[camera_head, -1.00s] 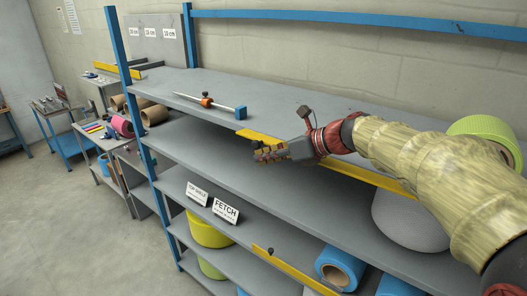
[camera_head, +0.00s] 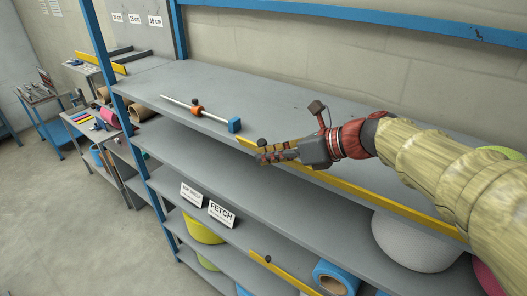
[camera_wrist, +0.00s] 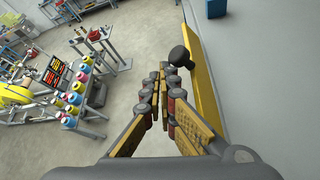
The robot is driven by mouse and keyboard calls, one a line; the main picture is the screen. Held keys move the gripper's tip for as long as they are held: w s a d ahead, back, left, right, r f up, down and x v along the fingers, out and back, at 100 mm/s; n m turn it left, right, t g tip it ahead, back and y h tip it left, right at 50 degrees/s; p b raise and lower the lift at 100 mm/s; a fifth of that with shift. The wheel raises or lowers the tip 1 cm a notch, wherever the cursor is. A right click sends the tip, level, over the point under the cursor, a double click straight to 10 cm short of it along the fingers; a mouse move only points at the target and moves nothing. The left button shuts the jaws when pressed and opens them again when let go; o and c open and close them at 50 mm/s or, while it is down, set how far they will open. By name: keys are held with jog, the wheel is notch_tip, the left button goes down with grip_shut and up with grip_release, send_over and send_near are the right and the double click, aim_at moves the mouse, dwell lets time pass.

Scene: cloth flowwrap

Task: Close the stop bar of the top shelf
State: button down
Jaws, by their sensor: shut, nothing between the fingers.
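The yellow stop bar (camera_head: 375,198) runs along the front edge of the top shelf (camera_head: 290,118). Its near-right part is partly hidden by my arm. In the wrist view the bar (camera_wrist: 205,85) stands along the shelf edge, with a dark round knob (camera_wrist: 180,56) on its outer side. My gripper (camera_head: 264,158) is at the left part of the bar, in front of the shelf edge. In the wrist view its fingers (camera_wrist: 163,75) are shut and empty, just left of the bar and close to the knob. I cannot tell whether they touch it.
A rod with an orange collar and blue end block (camera_head: 235,125) lies on the top shelf. A lower shelf has another yellow bar (camera_head: 285,273) with a knob. Signs (camera_head: 221,213) stand on a middle shelf. A blue upright (camera_head: 120,110) is at left. Floor in front is clear.

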jog(key=w+d+m+g+y, duration=0.1)
jog(key=w+r+m+g+y+p, duration=0.1)
jog(key=m, duration=0.1)
jog(key=w+d+r+m+y, duration=0.1)
jog(key=shift+w+d+g, duration=0.15)
jog(key=shift+d+g, duration=0.15)
jog(key=shift+g, duration=0.1)
jog(key=shift+m, duration=0.3)
jog(key=shift+r, duration=0.15)
jog(key=shift+d, duration=0.1)
